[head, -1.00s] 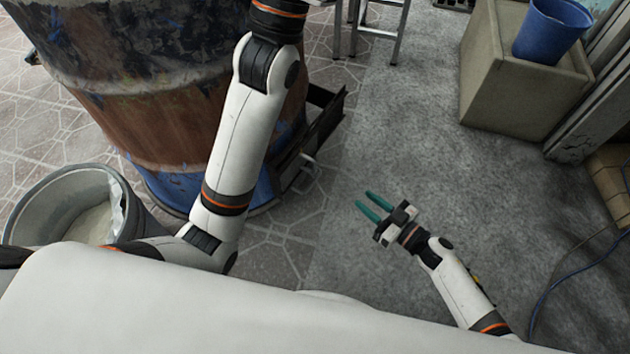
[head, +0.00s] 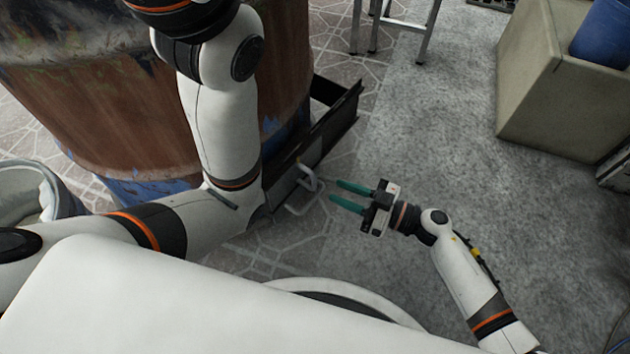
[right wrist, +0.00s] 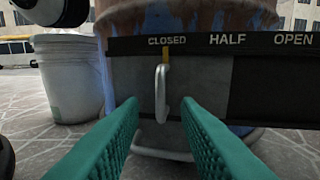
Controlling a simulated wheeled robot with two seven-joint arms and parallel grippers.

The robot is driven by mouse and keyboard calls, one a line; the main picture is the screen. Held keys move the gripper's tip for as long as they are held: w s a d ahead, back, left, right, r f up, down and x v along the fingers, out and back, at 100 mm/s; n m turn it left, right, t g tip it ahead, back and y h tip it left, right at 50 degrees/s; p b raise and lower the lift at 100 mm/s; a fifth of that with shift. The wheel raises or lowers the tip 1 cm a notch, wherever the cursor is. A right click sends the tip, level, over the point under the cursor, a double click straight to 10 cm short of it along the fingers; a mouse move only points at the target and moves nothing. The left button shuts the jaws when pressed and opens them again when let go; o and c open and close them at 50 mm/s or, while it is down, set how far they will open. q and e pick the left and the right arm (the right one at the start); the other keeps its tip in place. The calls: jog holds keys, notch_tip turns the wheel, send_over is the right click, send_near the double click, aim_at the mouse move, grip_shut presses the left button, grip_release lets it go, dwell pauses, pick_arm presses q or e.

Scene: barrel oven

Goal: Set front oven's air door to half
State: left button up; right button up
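The front oven is a rusty blue-brown barrel (head: 120,110). Its air door (right wrist: 190,95) is a grey plate low on the barrel with an upright metal handle (right wrist: 161,94). The handle also shows in the head view (head: 308,178). Above the door a black strip (right wrist: 230,42) reads CLOSED, HALF and OPEN. A yellow mark (right wrist: 166,55) above the handle stands under CLOSED. My right gripper (head: 341,196) is open, its two green fingers pointing at the handle, a short gap away. In the right wrist view the handle appears between the fingers, ahead of them. My left gripper is out of view.
My left arm crosses in front of the barrel. A grey bucket (head: 30,195) stands left of the barrel. A concrete block (head: 560,90) with a blue bin (head: 603,35) and a metal stand (head: 395,25) are further back.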

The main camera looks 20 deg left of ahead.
aim_at(314, 186)
jog(key=a+b, duration=0.1)
jog(key=a, duration=0.1)
jog(key=a+b, duration=0.1)
jog(key=a, duration=0.2)
jog(key=w+a+b, duration=0.1)
jog(key=a, duration=0.1)
jog(key=shift+a, duration=0.25)
jog(key=shift+c, duration=0.5)
grip_shut()
